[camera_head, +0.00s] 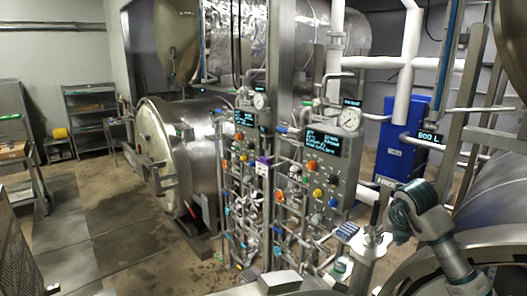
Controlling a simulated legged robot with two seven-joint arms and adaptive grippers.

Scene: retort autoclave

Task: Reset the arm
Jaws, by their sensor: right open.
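My right arm (440,240) comes in from the bottom right, bent at a grey and teal joint (402,212). My right gripper (372,245) is open at the arm's end, low in front of the right control panel. Its fingertips are small and hard to tell from the metal fittings around them. I see nothing held in it. My left gripper is not in view. The right control panel (329,168) has a lit display, a gauge (350,119) and coloured knobs. The left control panel (243,140) stands beside it.
A steel autoclave vessel (178,150) with a round door stands left of the panels. Pipes and valves crowd the centre. A blue cabinet (402,140) stands behind, and another large vessel (498,195) fills the right edge. The floor (125,225) at left is clear.

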